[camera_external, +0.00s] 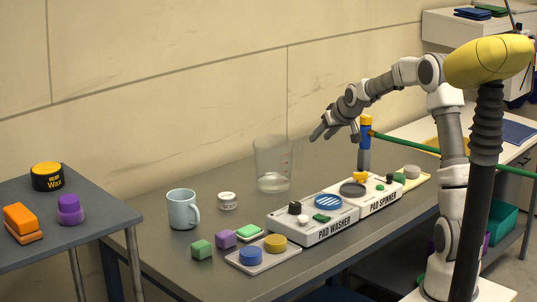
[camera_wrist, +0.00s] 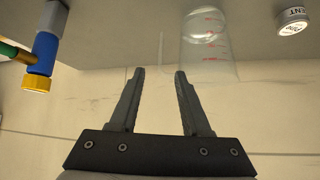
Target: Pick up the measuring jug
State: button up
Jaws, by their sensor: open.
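The measuring jug (camera_external: 272,165) is a clear see-through vessel with faint red marks. It stands upright on the grey bench, close to the wall. It also shows in the wrist view (camera_wrist: 208,46), beyond the fingertips and a little right of them. My gripper (camera_external: 321,131) is open and empty, in the air to the right of the jug and above the bench. In the wrist view the two dark fingers of my gripper (camera_wrist: 158,74) are spread apart, with no object between them.
A blue and yellow upright tool (camera_external: 365,143) with a green hose stands right of the jug. A small white tin (camera_external: 227,201) and a light blue mug (camera_external: 183,209) stand to the left. The pad washer (camera_external: 313,220) and pad spinner (camera_external: 377,194) lie in front. The wall (camera_external: 200,100) is close behind.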

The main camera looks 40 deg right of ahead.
aim_at(299, 167)
jog(key=x, duration=1.6)
jog(key=shift+r+b, duration=0.1)
jog(key=shift+b, duration=0.2)
grip_shut()
jog(key=shift+r, duration=0.1)
dwell(0.8)
